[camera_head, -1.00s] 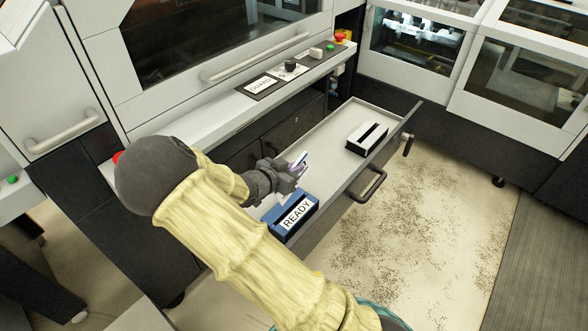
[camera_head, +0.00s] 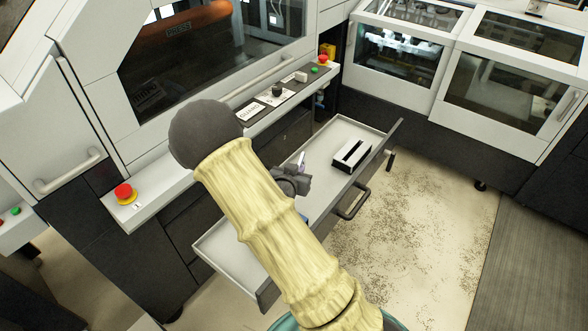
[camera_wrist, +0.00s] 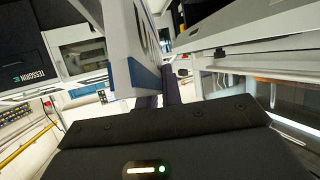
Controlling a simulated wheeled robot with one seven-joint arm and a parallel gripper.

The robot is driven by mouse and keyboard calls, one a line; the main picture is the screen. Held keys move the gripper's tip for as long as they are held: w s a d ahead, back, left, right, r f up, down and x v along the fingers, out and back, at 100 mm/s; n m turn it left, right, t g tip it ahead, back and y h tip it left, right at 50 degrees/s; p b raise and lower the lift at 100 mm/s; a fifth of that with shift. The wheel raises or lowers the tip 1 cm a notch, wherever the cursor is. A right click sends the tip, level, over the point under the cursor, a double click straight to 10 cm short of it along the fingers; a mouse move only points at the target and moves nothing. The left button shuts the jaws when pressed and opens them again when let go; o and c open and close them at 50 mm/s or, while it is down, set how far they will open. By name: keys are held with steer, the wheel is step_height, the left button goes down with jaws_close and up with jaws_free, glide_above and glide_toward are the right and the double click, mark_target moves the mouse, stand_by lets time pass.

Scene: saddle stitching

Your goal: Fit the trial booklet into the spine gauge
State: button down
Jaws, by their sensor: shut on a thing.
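The trial booklet, a thin pale sheet-like piece (camera_head: 301,158), stands up from my gripper (camera_head: 301,173) in the head view. My gripper is shut on it above the open drawer. In the wrist view the booklet shows as a white panel with a blue edge (camera_wrist: 143,78), with my dark fingers (camera_wrist: 158,98) at its lower end. The spine gauge, apparently the white block with a black slot (camera_head: 351,154), sits in the far part of the drawer. The gripper is left of the block and apart from it. My arm hides part of the drawer and the blue READY block.
The grey drawer (camera_head: 225,256) is pulled out, with walls around it and a handle (camera_head: 352,203) on its front. A machine ledge with a red button (camera_head: 124,191) and a control panel (camera_head: 276,92) runs behind it. Glazed machines stand at the right; the floor before them is clear.

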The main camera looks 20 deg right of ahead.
steer(key=r+n+y+p, duration=0.1)
steer(key=y+p, duration=0.1)
steer(key=p, duration=0.1)
steer(key=shift+r+n+t, duration=0.3)
steer(key=shift+n+t, duration=0.1)
steer(key=s+a+f+n+t+y+p, duration=0.1)
steer(key=s+a+n+y+p, duration=0.3)
steer(key=p, duration=0.3)
steer(key=shift+a+n+t+y+p, duration=0.35)
steer(key=shift+a+n+y, duration=0.25)
steer(key=shift+y, duration=0.3)
